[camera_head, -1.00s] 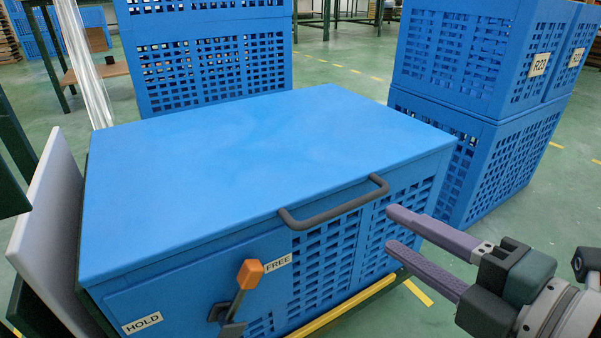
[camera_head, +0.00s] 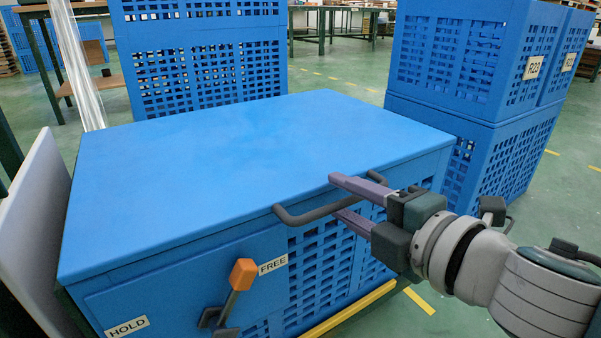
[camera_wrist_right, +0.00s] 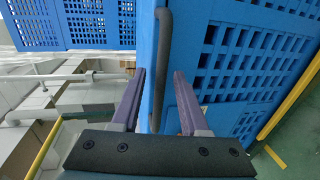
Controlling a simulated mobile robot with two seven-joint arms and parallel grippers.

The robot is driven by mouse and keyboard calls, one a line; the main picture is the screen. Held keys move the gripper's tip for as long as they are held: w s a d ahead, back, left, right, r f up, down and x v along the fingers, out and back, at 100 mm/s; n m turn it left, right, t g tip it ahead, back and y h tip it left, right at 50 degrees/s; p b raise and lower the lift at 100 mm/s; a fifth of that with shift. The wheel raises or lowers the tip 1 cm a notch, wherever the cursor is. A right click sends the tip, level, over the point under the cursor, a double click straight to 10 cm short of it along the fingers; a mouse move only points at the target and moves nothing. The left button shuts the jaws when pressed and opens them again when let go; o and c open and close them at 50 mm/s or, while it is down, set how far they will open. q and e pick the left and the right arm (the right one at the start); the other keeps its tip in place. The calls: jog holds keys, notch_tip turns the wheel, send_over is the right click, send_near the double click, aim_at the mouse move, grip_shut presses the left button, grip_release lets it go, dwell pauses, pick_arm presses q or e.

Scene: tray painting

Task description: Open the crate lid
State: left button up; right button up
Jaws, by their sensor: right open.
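The blue crate (camera_head: 180,280) has its flat blue lid (camera_head: 230,150) closed on top. A dark bar handle (camera_head: 305,215) stands out from the lid's front edge. My right gripper (camera_head: 338,198) is open at the handle, one finger above the bar and one below. In the right wrist view the handle (camera_wrist_right: 164,50) runs between the two spread fingers (camera_wrist_right: 160,78), apart from both where I can see. The handle's right part is partly hidden behind the gripper in the head view. An orange-tipped lever (camera_head: 242,274) on the front tilts towards the FREE label (camera_head: 272,264). My left gripper is not in view.
The HOLD label (camera_head: 128,327) is low on the crate's front left. Stacked blue crates stand behind (camera_head: 200,60) and at the right (camera_head: 470,150). A pale panel (camera_head: 35,215) leans at the left. Green floor is open at the right (camera_head: 560,220).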

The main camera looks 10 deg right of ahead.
grip_shut()
dwell(1.4)
